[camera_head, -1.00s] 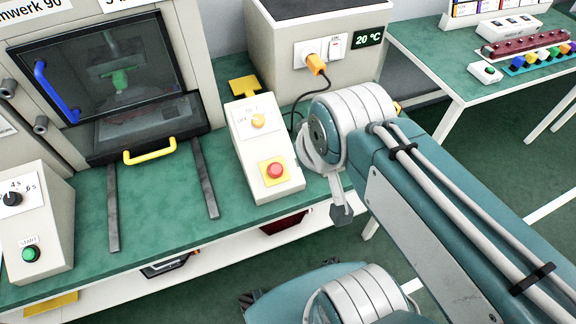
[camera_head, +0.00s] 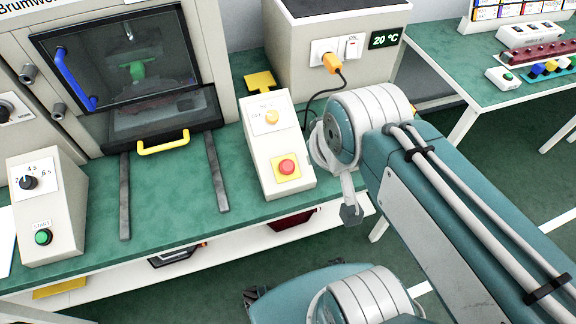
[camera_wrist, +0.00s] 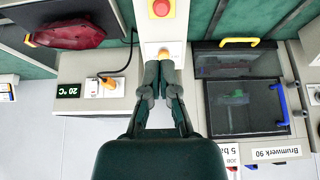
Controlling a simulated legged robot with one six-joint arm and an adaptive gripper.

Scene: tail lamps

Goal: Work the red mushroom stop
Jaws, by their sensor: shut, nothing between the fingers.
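The red mushroom stop (camera_head: 286,167) sits on a yellow square plate near the front end of a sloped white control box (camera_head: 268,140) on the green bench. Its red cap also shows at the top edge of the wrist view (camera_wrist: 160,8). A yellow-orange knob (camera_head: 272,116) is farther back on the same box. My gripper (camera_wrist: 160,68) is shut and empty in the wrist view, its fingertips just below and partly over the knob in the picture and apart from the red stop. Whether it touches the box cannot be told. I cannot make out the fingers in the head view.
Left of the box is a machine with a glazed door and yellow handle (camera_head: 163,143). A second box with a green start button (camera_head: 43,237) stands at far left. Behind is a beige cabinet with an orange plug (camera_head: 331,63) and cable. Green bench (camera_head: 180,200) lies bare between two rails.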

